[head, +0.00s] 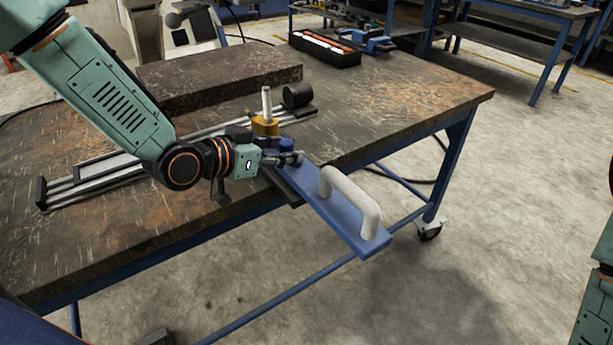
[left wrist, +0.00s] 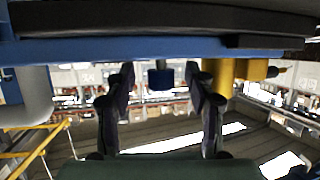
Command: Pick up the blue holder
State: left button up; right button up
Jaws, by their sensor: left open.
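The blue holder (head: 345,218) is a long blue plate with a pale, upright loop handle (head: 350,200). It reaches out past the table's front edge. My left gripper (head: 295,157) is open at the plate's table-side end. In the left wrist view, the plate (left wrist: 130,50) crosses the top of the picture. A dark blue knob (left wrist: 160,77) shows between the two spread fingers (left wrist: 163,100), with gaps on both sides. I cannot tell whether the fingers touch anything. My right gripper is out of view.
A yellow clamp (head: 265,126) with a metal post stands just behind the gripper on metal rails (head: 95,180). A dark block (head: 215,80) lies farther back on the worn table (head: 400,95). A black tray (head: 325,48) sits at the far edge. The table's right side is clear.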

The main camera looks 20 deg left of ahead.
pick_arm(q)
jog(key=shift+w+f, duration=0.15)
jog(key=shift+w, duration=0.05)
jog(key=shift+s, duration=0.1)
jog(key=shift+c, duration=1.4)
grip_shut()
